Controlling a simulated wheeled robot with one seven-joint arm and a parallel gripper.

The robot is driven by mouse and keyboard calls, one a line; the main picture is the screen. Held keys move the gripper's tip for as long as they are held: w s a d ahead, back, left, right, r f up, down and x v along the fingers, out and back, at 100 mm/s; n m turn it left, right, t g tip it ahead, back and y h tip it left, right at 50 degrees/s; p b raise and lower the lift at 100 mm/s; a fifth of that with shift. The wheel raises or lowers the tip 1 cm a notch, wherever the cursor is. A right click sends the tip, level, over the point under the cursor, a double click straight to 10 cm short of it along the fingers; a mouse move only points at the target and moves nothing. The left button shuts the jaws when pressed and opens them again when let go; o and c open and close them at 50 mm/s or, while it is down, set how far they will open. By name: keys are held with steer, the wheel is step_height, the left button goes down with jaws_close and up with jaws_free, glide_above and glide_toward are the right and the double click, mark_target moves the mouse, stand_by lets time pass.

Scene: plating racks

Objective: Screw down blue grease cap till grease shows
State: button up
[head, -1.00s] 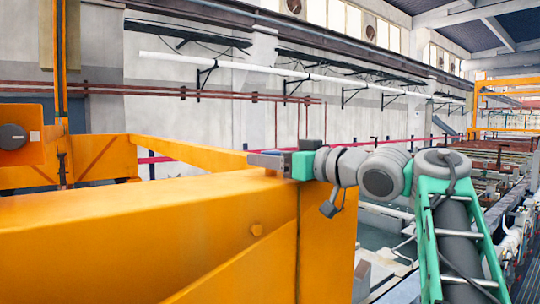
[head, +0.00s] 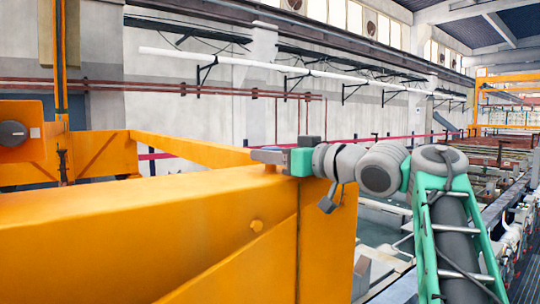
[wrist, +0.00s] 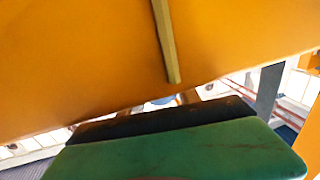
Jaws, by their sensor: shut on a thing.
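My gripper (head: 266,157) is at the top edge of the orange beam (head: 130,235) in the head view, its grey fingers pointing left. In the wrist view my green gripper body fills the bottom, and the orange beam (wrist: 90,60) fills the top. A small blue patch, seemingly the blue grease cap (wrist: 163,100), shows just past the dark edge of my gripper, beside a pale finger. My gripper is shut on it. Most of the cap is hidden, and I cannot see any grease. The cap does not show in the head view.
A yellow strip (wrist: 166,45) runs down the beam face in the wrist view. An orange box with a dark knob (head: 12,134) is at far left. Tanks and rails lie to the right.

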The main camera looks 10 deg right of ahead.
steer(key=shift+f+m+h+b, duration=0.15)
steer(key=shift+m+h+b, duration=0.2)
steer(key=shift+b, duration=0.45)
jaws_close()
steer(key=m+h+b, duration=0.1)
steer(key=t+h+b, duration=0.1)
steer(key=b, duration=0.1)
steer(key=shift+s+a+f+m+t+h, duration=0.1)
steer(key=shift+a+f+m+t+h, duration=0.05)
steer(key=shift+f+m+t+h, duration=0.15)
steer(key=m+h+b, duration=0.1)
steer(key=h+b, duration=0.1)
steer(key=m+t+h+b, duration=0.1)
steer(key=m+h+b, duration=0.1)
steer(key=b, duration=0.1)
steer(key=shift+a+r+h, duration=0.1)
steer(key=shift+r+h, duration=0.05)
steer(key=shift+h, duration=0.1)
steer(key=m+h, duration=0.2)
steer(key=shift+r+h, duration=0.25)
steer(key=shift+h, duration=0.15)
steer(key=shift+d+r+m+h, duration=0.1)
steer(key=shift+d+m+h, duration=0.1)
steer(key=shift+m+h, duration=0.95)
steer(key=shift+d+h, duration=0.1)
steer(key=shift+h, duration=0.35)
steer(key=o, duration=1.3)
jaws_free()
